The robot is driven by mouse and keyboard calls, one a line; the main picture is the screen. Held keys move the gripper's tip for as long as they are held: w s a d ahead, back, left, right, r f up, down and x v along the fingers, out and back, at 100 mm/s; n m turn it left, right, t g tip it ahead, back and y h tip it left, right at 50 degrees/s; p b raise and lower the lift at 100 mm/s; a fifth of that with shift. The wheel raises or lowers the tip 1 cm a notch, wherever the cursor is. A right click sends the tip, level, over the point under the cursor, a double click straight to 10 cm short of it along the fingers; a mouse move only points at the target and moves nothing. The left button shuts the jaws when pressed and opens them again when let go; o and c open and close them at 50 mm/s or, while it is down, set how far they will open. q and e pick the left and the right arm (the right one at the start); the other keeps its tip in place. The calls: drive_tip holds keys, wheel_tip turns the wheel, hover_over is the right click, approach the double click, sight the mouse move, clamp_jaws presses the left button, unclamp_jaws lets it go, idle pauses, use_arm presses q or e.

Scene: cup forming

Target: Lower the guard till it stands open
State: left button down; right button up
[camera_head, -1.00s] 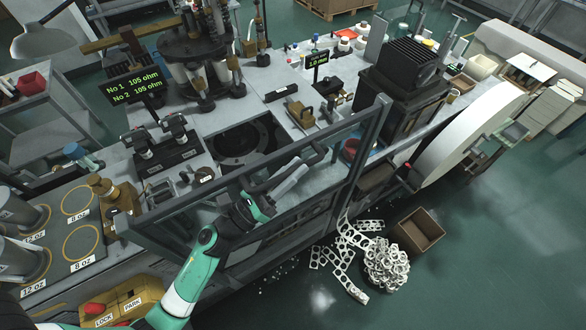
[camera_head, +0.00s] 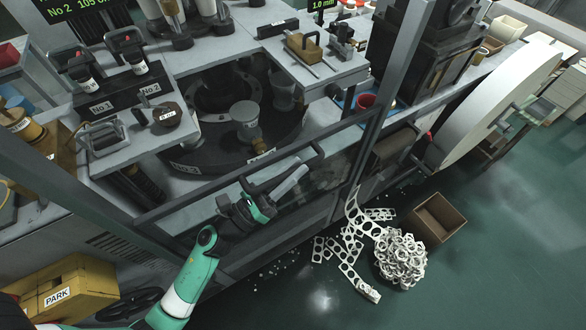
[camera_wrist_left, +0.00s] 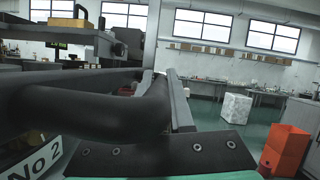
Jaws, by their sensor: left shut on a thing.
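The guard (camera_head: 180,206) is a dark grey barred frame across the front of the machine. Its top bar crosses low between two posts, below the level of the round turntable (camera_head: 222,155). A dark curved handle (camera_head: 262,187) stands out from it. My left gripper (camera_head: 292,181) is shut on this handle. In the left wrist view the handle (camera_wrist_left: 85,120) is a thick black tube close in front of the lens, hiding the fingertips. Above the bar the turntable shows in plain view. Whether the guard has reached its stop, I cannot tell. My right gripper is not in view.
A right post (camera_head: 395,75) and a left post (camera_head: 60,165) flank the guard. A yellow box marked PARK (camera_head: 60,290) stands lower left. White scrap rings (camera_head: 400,258) and an open carton (camera_head: 440,218) lie on the floor at right.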

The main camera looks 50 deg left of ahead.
use_arm(q)
wheel_tip(320, 180, down, 14)
drive_tip(key=b, duration=1.1)
drive_tip(key=shift+f, duration=0.2)
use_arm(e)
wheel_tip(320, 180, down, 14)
use_arm(q)
drive_tip(key=c, duration=0.8)
unclamp_jaws()
drive_tip(key=shift+r, duration=0.1)
drive_tip(key=b+v, duration=0.1)
drive_tip(key=v, duration=1)
drive_tip(key=shift+s+b, duration=0.3)
drive_tip(key=shift+s, duration=0.05)
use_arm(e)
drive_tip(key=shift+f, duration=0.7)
